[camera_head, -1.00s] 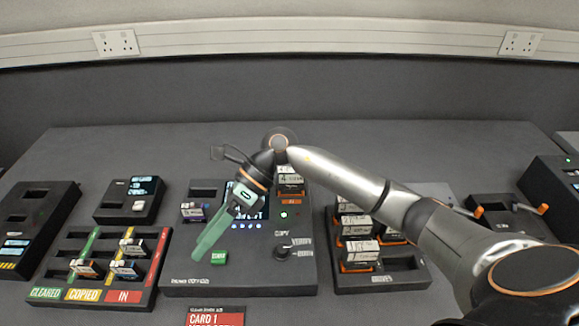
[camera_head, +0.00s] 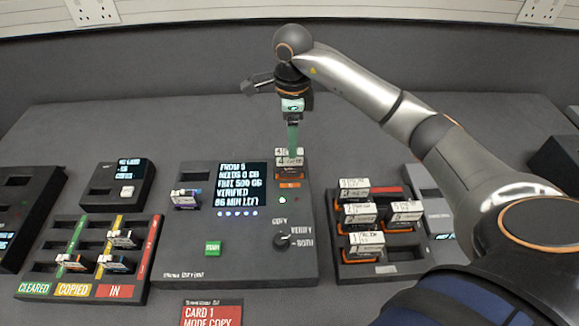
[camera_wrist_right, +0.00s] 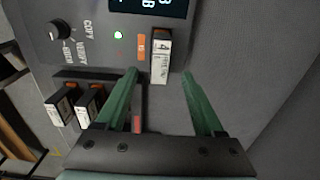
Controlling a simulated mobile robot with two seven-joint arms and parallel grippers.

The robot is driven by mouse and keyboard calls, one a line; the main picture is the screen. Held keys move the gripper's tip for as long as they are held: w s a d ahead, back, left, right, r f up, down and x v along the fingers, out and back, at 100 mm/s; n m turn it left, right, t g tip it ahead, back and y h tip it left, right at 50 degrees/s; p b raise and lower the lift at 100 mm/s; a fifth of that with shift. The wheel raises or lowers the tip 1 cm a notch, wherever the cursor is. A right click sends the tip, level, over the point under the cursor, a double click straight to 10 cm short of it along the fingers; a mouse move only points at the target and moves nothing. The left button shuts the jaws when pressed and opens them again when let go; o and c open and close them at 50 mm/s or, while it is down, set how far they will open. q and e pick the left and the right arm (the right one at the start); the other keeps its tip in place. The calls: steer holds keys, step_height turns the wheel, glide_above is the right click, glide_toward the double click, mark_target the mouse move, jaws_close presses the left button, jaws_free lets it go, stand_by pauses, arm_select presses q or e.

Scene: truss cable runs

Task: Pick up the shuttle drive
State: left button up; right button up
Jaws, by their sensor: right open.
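A drive with a white label marked 4 and an orange base (camera_head: 289,165), which I take as the shuttle drive, stands in the right slot of the black copy station (camera_head: 240,268). It also shows in the right wrist view (camera_wrist_right: 160,62). My right gripper (camera_head: 293,146) points down over this drive, its green fingers hiding part of it in the head view. In the right wrist view the gripper (camera_wrist_right: 160,73) is open, with the fingers apart on either side of the drive's near end and clear gaps between. My left gripper is out of view.
A rack (camera_head: 385,269) of several similar drives stands to the right. A card tray (camera_head: 140,268) with coloured strips is at the left. The table behind the station is clear.

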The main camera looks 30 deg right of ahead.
mark_target(289, 168)
steer(key=shift+w+a+f+p, duration=0.1)
steer(key=shift+f+p, duration=0.15)
steer(key=shift+f, duration=1.15)
steer(key=shift+a+f+p, duration=0.1)
steer(key=shift+f+p, duration=0.15)
steer(key=shift+f, duration=1.1)
steer(key=shift+c, duration=0.2)
jaws_close()
steer(key=shift+r, duration=0.1)
